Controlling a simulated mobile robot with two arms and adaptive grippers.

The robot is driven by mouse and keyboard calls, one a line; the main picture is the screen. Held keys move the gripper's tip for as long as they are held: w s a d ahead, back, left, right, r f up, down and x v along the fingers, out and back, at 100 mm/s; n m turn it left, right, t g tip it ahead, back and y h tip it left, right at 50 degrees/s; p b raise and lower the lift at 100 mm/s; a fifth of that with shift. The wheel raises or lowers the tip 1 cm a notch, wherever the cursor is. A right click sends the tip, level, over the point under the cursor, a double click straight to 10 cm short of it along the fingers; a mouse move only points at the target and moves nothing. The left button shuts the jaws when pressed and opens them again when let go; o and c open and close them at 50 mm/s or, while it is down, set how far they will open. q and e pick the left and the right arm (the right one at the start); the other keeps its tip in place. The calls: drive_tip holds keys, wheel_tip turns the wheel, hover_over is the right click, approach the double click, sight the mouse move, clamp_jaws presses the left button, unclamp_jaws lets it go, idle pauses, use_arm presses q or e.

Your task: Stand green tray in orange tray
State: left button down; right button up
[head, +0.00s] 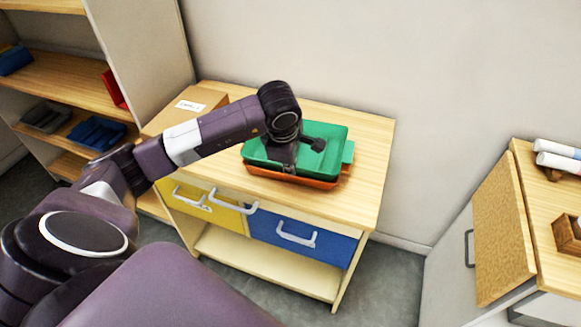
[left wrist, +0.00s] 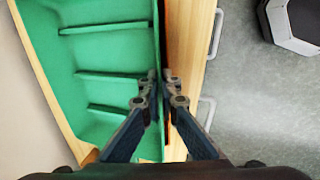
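The green tray (head: 325,138) is above the orange tray (head: 318,183) on the wooden drawer table. The orange rim shows along its front and lower right. I cannot tell whether the green tray rests inside it or just over it. My left gripper (head: 284,164) comes down at the green tray's front wall. In the left wrist view, the left gripper's fingertips (left wrist: 160,76) close on both sides of the green tray's (left wrist: 98,50) long wall. Ribs show inside the tray. The orange tray is mostly hidden under the green one. My right gripper is not in view.
The drawer table (head: 368,135) has clear top to the right and a cardboard box (head: 190,105) at the left, behind my arm. Yellow (head: 228,211) and blue (head: 300,240) drawers have projecting handles. Shelves stand at left, another table (head: 555,255) at right.

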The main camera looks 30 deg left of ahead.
use_arm(q)
drive_tip(key=shift+s+f, duration=0.25)
drive_tip(key=shift+f, duration=0.15)
drive_tip(key=c, duration=2.2)
unclamp_jaws()
drive_tip(key=shift+s+d+f, duration=0.1)
drive_tip(key=shift+o, duration=0.2)
drive_tip(key=shift+w, duration=0.35)
drive_tip(key=shift+s+r, duration=0.1)
drive_tip(key=shift+r, duration=0.4)
drive_tip(key=shift+r+p, duration=0.35)
drive_tip(key=shift+p, duration=0.35)
drive_tip(key=a+b+v, duration=0.1)
drive_tip(key=b+v, duration=0.1)
drive_tip(key=v, duration=0.9)
drive_tip(key=shift+d+r, duration=0.4)
